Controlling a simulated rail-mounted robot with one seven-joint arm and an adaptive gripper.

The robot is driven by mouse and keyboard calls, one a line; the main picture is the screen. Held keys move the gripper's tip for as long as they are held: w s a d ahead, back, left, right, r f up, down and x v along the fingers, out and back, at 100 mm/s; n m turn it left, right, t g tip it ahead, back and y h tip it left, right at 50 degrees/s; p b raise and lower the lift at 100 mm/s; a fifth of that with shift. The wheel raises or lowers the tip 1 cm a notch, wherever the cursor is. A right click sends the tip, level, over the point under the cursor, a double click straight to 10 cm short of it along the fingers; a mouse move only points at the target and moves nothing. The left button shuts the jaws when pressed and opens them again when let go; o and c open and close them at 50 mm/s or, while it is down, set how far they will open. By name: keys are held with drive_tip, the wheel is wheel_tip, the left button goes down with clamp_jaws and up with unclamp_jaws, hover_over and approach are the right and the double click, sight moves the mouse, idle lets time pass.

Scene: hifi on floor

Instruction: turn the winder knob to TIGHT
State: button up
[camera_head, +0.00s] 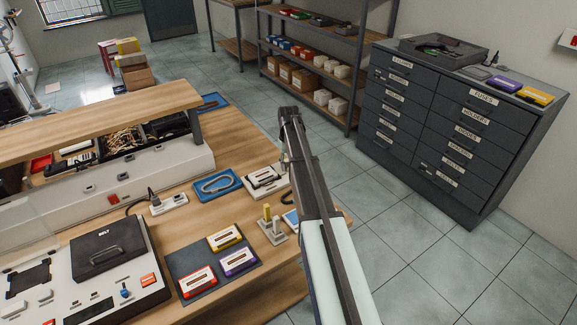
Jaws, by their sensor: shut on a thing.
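A small pale device with a dark window (265,181) lies near the right edge of the wooden bench, beside my arm; it may be the winder, but I cannot make out its lettering. My arm crosses the front right of the view and covers the bench just right of this device. My gripper cannot be made out; it seems hidden behind the arm. No knob marked TIGHT can be read. A blue knob (125,291) stands on the light console (95,275) at the lower left; its labels are too small to read.
Three cassettes, yellow (225,237), red (198,282) and purple (239,262), lie on a dark mat (190,261). A blue tray (215,186) and a peg block (271,232) are nearby. A drawer cabinet (455,135) stands right. Floor (440,260) is clear between bench and cabinet.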

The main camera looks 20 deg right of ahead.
sight(288, 164)
drive_tip(key=m+b, duration=0.1)
drive_tip(key=m, duration=0.5)
drive_tip(key=shift+m, duration=0.4)
idle(0.3)
drive_tip(key=o, duration=1.2)
drive_tip(key=shift+c, duration=0.2)
wheel_tip(288, 164, up, 12)
